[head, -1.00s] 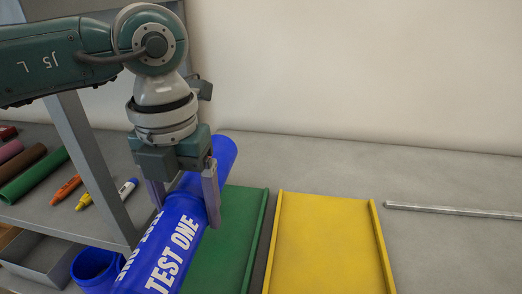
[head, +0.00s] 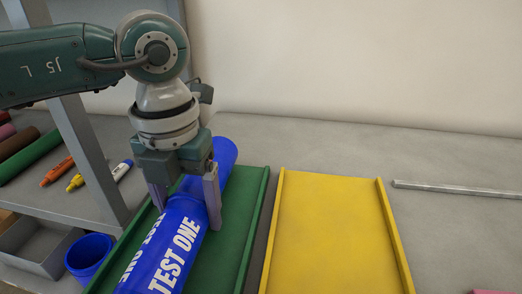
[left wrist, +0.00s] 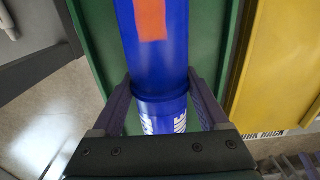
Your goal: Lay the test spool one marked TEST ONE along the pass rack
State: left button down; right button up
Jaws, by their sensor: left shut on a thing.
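The blue test spool (head: 172,252), with TEST ONE in white letters, is a long cylinder running from near to far. My left gripper (head: 186,208) is shut around its middle, one finger on each side. The left wrist view also shows the spool (left wrist: 155,65) between the fingers, with an orange mark on it. The spool is over the green rack (head: 235,225), roughly in line with its side walls. I cannot tell whether it touches the rack floor. No label shows on the green rack, so I cannot confirm it is the pass rack. My right gripper is not in view.
A yellow rack (head: 330,230) lies right of the green one; its label is partly readable in the left wrist view. A blue cup (head: 90,258) stands left of the green rack. Shelves with markers (head: 75,182) and pipes (head: 35,155) are at left. A metal rod (head: 455,188) lies right.

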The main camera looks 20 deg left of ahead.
pick_arm(q)
jog(key=shift+f+b, duration=0.3)
dwell(0.5)
grip_release()
dwell(0.4)
